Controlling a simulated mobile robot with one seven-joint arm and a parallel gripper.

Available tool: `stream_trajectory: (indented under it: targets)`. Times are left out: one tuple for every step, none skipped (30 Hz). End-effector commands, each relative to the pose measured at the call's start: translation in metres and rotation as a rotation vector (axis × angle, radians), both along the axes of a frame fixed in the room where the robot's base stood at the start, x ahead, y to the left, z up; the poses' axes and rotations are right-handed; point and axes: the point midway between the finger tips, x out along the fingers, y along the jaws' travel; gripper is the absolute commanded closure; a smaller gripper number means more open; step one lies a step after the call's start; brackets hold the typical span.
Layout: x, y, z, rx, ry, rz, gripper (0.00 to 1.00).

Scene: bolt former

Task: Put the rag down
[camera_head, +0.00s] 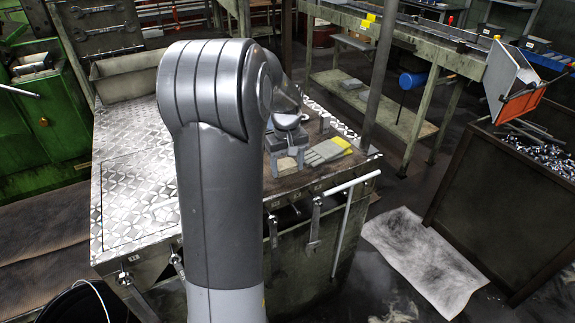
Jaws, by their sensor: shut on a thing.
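My gripper (287,160) points down over the right part of the metal-topped bench (135,200), partly behind my own arm. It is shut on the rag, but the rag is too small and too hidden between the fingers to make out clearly. A flat grey piece with a yellow end (328,151) shows just right of the fingers, at the bench top. I cannot tell whether it touches them. My arm hides the middle of the bench.
Levers and a pale rail (350,184) line the bench's front edge. A post (381,70) rises behind. A dark bin (500,205) of metal parts stands right, near a stained white sheet (425,262) on the floor. The bench's left top is clear.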

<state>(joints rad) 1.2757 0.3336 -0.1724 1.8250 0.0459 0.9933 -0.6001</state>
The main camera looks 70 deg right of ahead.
Motion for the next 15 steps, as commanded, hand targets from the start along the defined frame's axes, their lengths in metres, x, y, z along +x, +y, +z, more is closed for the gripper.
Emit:
stream_trajectory:
  targets:
    - [0.0000, 0.0000, -0.0001, 0.000, 0.000, 0.000, 0.72]
    - [-0.0001, 0.0001, -0.0006, 0.000, 0.000, 0.000, 0.72]
    - [0.0000, 0.0001, -0.0018, 0.001, 0.001, 0.000, 0.72]
    - [0.0000, 0.0001, -0.0028, 0.001, 0.000, 0.000, 0.72]
    - [-0.0002, 0.0002, -0.0027, 0.001, 0.001, 0.000, 0.37]
    - [-0.0001, 0.0001, -0.0026, 0.001, 0.001, 0.000, 0.34]
    - [-0.0002, 0.0002, -0.0025, 0.001, 0.001, 0.000, 0.31]
    - [-0.0002, 0.0002, -0.0025, 0.001, 0.001, 0.000, 0.29]
    - [-0.0002, 0.0002, -0.0025, 0.001, 0.001, 0.000, 0.29]
    - [-0.0002, 0.0002, -0.0025, 0.001, 0.001, 0.000, 0.29]
    - [-0.0001, 0.0001, -0.0025, 0.001, 0.001, 0.000, 0.29]
    - [-0.0002, 0.0002, -0.0025, 0.001, 0.001, 0.000, 0.29]
    - [-0.0002, 0.0002, -0.0024, 0.001, 0.001, 0.000, 0.29]
    - [-0.0001, 0.0001, -0.0023, 0.001, 0.001, 0.000, 0.29]
    - [-0.0001, 0.0001, -0.0016, 0.000, 0.000, 0.000, 0.29]
